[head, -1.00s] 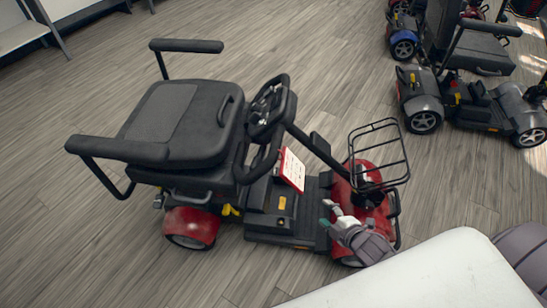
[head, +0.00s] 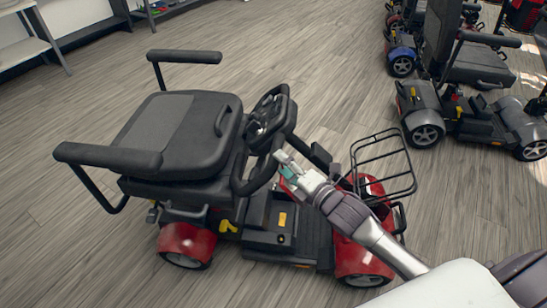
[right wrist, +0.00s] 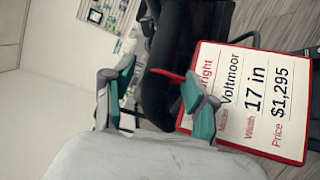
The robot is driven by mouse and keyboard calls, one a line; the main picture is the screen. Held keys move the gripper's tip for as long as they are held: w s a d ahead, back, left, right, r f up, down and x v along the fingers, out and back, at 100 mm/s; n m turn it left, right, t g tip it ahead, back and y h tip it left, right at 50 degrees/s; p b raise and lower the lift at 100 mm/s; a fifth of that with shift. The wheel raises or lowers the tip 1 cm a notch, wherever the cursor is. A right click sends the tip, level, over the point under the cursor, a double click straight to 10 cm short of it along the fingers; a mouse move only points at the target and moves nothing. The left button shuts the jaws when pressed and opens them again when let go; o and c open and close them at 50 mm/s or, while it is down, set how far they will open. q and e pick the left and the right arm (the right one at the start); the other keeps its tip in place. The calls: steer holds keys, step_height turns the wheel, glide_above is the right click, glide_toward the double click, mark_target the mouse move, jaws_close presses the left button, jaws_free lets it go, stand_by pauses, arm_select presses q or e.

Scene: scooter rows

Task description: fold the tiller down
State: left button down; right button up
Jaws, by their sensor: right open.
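A red and black mobility scooter stands in the head view. Its black tiller (head: 270,118) leans back, with its loop handle beside the front edge of the folded seat (head: 182,135). My right gripper (head: 283,165) is open at the lower side of the loop, in front of the tiller post. In the right wrist view its green-padded fingers (right wrist: 162,95) stand apart, with the black handle bar (right wrist: 176,50) showing beyond and between them. I cannot tell if they touch it. A red-framed price card (right wrist: 255,105) hangs beside the right finger. My left gripper is out of view.
A wire basket (head: 383,168) stands over the red front body (head: 362,250), close to my right forearm. Other scooters (head: 470,110) stand at the upper right. A shelf (head: 28,40) is at the upper left. The wooden floor around the scooter is clear.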

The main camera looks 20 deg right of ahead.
steer(key=shift+x, duration=2.2)
steer(key=shift+c, duration=0.4)
jaws_close()
